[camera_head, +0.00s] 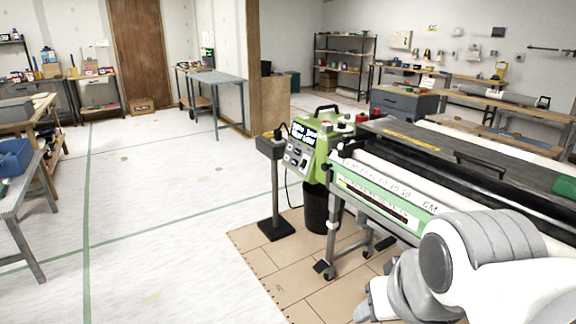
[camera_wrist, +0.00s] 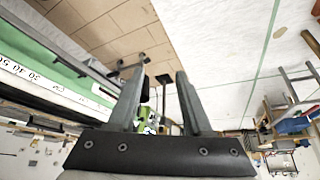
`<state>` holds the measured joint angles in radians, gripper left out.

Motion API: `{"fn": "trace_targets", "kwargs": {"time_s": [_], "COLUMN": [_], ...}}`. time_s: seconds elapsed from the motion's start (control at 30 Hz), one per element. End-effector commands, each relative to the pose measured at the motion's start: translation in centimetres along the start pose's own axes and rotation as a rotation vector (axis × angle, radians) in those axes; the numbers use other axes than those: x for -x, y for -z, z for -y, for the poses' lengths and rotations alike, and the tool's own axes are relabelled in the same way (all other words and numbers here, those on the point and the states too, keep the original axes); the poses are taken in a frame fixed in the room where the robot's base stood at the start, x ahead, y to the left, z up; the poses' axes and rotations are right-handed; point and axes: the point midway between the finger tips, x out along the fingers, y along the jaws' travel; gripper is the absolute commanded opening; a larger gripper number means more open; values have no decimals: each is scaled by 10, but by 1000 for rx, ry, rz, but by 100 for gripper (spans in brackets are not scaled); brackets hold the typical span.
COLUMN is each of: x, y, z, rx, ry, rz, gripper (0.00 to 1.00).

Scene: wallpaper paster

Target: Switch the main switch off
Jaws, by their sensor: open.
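In the head view my arm covers the lower right, in front of the paster.
A dark stand (camera_head: 276,190) with a flat foot is close to the box's left, and a black bin (camera_head: 318,208) is below it. The floor (camera_head: 160,210) to the left is open. A grey table (camera_head: 215,78) stands farther back.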

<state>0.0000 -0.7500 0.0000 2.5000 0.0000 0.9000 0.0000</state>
Motion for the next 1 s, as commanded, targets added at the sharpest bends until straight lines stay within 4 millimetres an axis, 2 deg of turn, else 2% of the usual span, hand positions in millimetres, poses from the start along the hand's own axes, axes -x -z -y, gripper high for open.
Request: {"fn": "trace_targets", "kwargs": {"time_s": [0.03, 0.17, 0.3, 0.47, 0.8, 0.9, 1.0], "x": [0, 2, 14, 42, 127, 146, 158], "y": [0, 1, 8, 23, 68, 78, 85], "z": [0, 0, 0, 0, 0, 0, 0], "rx": [0, 0, 0, 0, 0, 0, 0], "ry": [0, 0, 0, 0, 0, 0, 0], "rz": [0, 0, 0, 0, 0, 0, 0], "gripper": [50, 27, 1, 0, 0, 0, 0]}}
